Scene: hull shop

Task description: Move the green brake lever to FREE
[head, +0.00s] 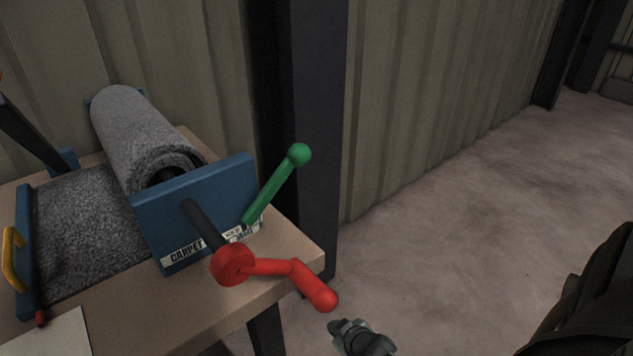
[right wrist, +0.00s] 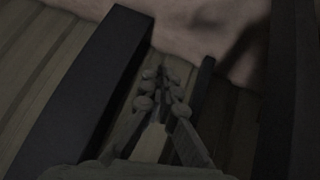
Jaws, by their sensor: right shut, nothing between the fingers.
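The green brake lever (head: 273,189) rises from the blue end plate (head: 205,204) of the carpet roll stand and tilts up to the right, ending in a green ball knob. Small white labels sit at its foot; the lettering there is too small to read surely. My right gripper (head: 338,327) is at the bottom of the head view, below and right of the lever and apart from it. In the right wrist view, its fingers (right wrist: 160,78) are together with nothing between them. My left gripper is not in view.
A red crank (head: 268,266) sticks out from the blue plate toward my right gripper. A grey carpet roll (head: 135,130) lies behind the plate on the wooden bench (head: 290,236). A dark post (head: 318,120) stands behind the lever.

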